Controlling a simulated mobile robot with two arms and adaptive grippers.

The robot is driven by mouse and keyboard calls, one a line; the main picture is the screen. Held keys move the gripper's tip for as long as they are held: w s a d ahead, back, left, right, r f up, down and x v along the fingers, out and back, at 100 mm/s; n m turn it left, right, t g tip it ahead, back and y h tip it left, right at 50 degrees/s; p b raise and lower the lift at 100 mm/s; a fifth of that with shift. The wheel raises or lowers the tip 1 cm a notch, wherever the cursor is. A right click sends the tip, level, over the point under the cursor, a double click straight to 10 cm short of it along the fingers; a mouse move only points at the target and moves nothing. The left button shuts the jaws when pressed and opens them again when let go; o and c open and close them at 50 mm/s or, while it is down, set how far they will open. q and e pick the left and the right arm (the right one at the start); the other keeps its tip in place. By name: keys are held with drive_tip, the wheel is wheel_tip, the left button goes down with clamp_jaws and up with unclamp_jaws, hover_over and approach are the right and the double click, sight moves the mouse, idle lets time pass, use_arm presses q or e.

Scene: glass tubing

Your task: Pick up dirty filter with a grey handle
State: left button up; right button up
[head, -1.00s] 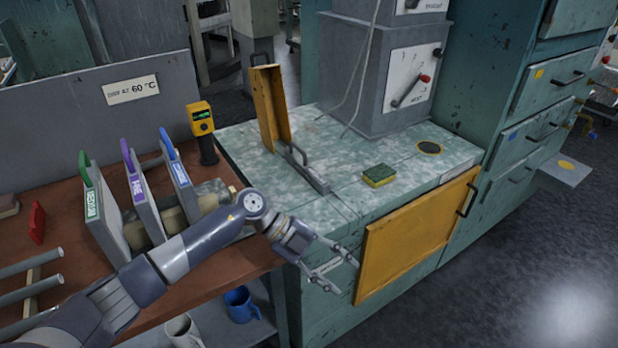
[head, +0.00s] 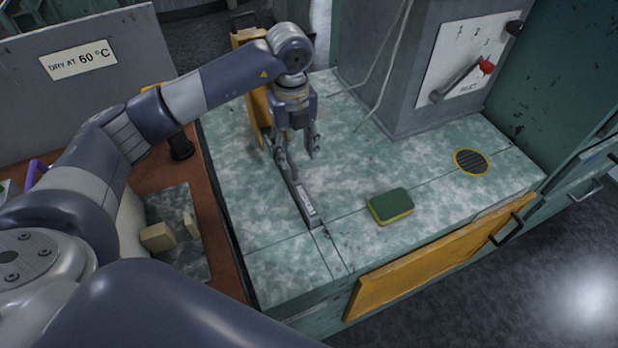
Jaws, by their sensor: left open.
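The filter's narrow grey top edge (head: 304,202), with a pale label, shows at the counter surface; the rest of it is hidden. Its grey handle is partly covered by my left gripper (head: 298,152). That gripper points down over the handle end, open, with its fingers spread. I cannot tell whether the fingers touch the handle or whether it lies between them. My right gripper is not in view.
A yellow upright panel (head: 258,112) stands close behind my left gripper. A green and yellow sponge (head: 391,206) lies to the right on the mottled counter (head: 360,255). A grey cabinet with a red-tipped lever (head: 486,66) stands at the back right.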

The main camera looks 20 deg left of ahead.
sight(295, 171)
use_arm(q)
drive_tip(key=f, duration=0.2)
drive_tip(key=f+p, duration=0.1)
drive_tip(key=shift+s+a+f, duration=0.2)
drive_tip(key=shift+a+f, duration=0.05)
drive_tip(key=shift+f, duration=0.15)
wheel_tip(295, 171, down, 6)
drive_tip(key=shift+w+r+p, duration=0.1)
drive_tip(key=shift+w+p, duration=0.05)
drive_tip(key=shift+p, duration=1.1)
drive_tip(key=shift+f, duration=0.4)
drive_tip(key=shift+c, duration=0.3)
drive_tip(key=c, duration=0.5)
clamp_jaws()
drive_tip(key=shift+w, duration=0.1)
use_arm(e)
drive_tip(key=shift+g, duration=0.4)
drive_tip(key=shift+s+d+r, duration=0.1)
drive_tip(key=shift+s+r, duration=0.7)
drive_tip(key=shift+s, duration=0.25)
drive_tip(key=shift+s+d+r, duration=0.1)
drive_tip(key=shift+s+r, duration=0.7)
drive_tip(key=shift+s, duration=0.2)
